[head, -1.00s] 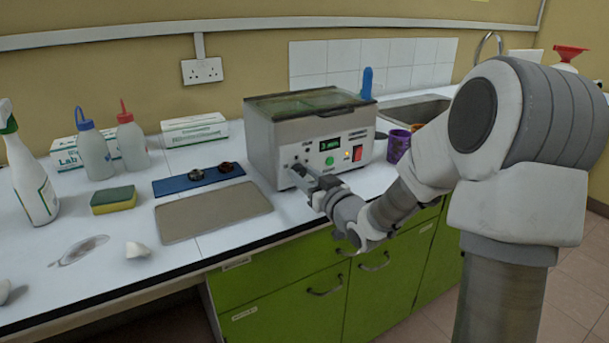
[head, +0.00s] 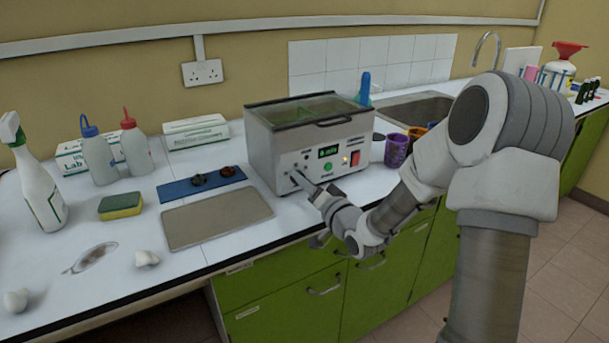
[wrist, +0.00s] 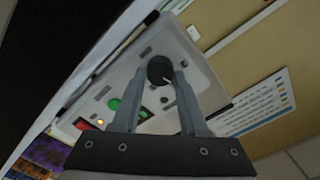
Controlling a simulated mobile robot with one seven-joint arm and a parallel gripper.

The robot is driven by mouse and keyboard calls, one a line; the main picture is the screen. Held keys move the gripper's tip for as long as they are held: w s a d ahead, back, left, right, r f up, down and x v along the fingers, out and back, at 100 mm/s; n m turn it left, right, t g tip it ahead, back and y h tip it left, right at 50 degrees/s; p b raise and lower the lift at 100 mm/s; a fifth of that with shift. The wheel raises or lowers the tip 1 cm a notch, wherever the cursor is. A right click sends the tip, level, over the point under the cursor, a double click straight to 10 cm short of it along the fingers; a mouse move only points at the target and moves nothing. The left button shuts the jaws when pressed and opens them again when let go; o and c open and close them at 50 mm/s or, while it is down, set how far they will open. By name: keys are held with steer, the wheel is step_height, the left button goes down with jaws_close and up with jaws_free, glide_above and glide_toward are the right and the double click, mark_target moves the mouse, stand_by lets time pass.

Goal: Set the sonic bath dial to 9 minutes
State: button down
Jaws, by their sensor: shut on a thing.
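The sonic bath (head: 318,148) is a grey metal box with a clear lid on the bench. A green button (head: 328,167) and a red switch (head: 355,158) sit on the same panel. My gripper (head: 299,181) reaches the panel's lower left. In the wrist view, my gripper (wrist: 165,78) is shut on the dark round dial (wrist: 159,69), one finger on each side. A pale mark shows on the dial. In the head view the gripper hides the dial.
A metal tray (head: 216,218) and a blue mat (head: 200,184) with small dark items lie left of the bath. A sponge (head: 120,206), bottles and white pieces stand farther left. Purple and orange cups (head: 397,150) stand right of the bath, near the sink (head: 418,109).

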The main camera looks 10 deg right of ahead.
steer(key=m+p, duration=0.2)
steer(key=m, duration=0.1)
steer(key=shift+d+r+m, duration=0.1)
steer(key=shift+m, duration=0.3)
steer(key=m+p, duration=0.2)
steer(key=m, duration=0.1)
steer(key=shift+m+p, duration=0.3)
steer(key=shift+p, duration=0.1)
steer(key=m+p, duration=0.2)
steer(key=m, duration=0.2)
steer(key=shift+f+m+p, duration=0.25)
steer(key=shift+m+p, duration=0.65)
steer(key=shift+m, duration=0.7)
steer(key=shift+c, duration=2.2)
jaws_free()
steer(key=shift+f, duration=0.1)
